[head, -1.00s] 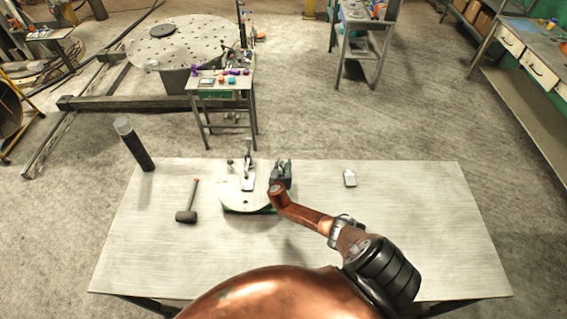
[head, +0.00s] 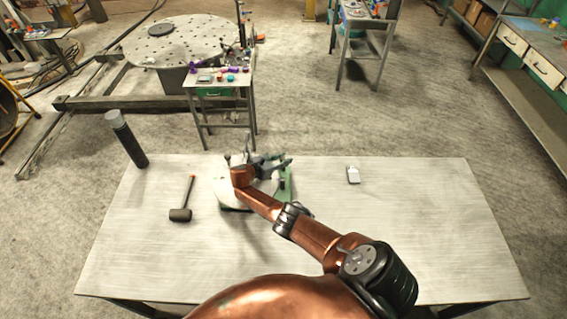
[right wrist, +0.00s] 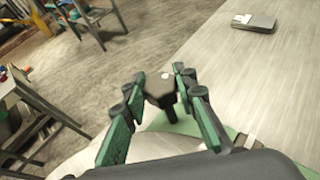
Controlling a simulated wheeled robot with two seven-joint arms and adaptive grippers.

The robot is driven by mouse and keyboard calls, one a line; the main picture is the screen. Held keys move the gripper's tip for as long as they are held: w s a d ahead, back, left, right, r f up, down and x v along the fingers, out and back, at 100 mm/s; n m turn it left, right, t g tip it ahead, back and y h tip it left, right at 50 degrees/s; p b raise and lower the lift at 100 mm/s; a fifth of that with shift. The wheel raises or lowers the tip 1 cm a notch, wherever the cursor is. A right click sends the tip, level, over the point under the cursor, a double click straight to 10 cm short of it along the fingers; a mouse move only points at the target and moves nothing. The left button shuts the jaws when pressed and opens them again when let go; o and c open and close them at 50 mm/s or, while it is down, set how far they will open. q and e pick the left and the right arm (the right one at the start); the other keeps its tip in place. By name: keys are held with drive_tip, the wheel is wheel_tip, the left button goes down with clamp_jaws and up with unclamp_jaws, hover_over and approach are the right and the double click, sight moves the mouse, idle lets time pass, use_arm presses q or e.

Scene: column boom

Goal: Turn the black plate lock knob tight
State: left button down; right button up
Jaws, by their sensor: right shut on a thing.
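The black plate lock knob (right wrist: 159,90) shows in the right wrist view between the two fingers of my right gripper (right wrist: 158,78), which is shut on it. The knob has a dark stem below and a small pale spot on top. In the head view my right gripper (head: 268,164) lies over the back of a round pale plate (head: 226,191) on a green base (head: 287,184). My wrist and forearm hide the knob and much of the plate there. My left gripper is not in view.
On the table (head: 400,240), a mallet (head: 181,213) lies left of the plate and a small pale-and-grey box (head: 353,175) lies to the right. A dark cylinder (head: 127,140) with a grey top stands at the back left corner. The table's right side is mostly clear.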

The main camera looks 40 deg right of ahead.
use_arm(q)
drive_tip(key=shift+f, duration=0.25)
use_arm(e)
drive_tip(key=shift+r, duration=0.1)
drive_tip(key=o, duration=1.2)
drive_tip(key=shift+c, duration=0.2)
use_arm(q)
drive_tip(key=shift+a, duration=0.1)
use_arm(e)
drive_tip(key=v, duration=1.2)
drive_tip(key=shift+w, duration=0.1)
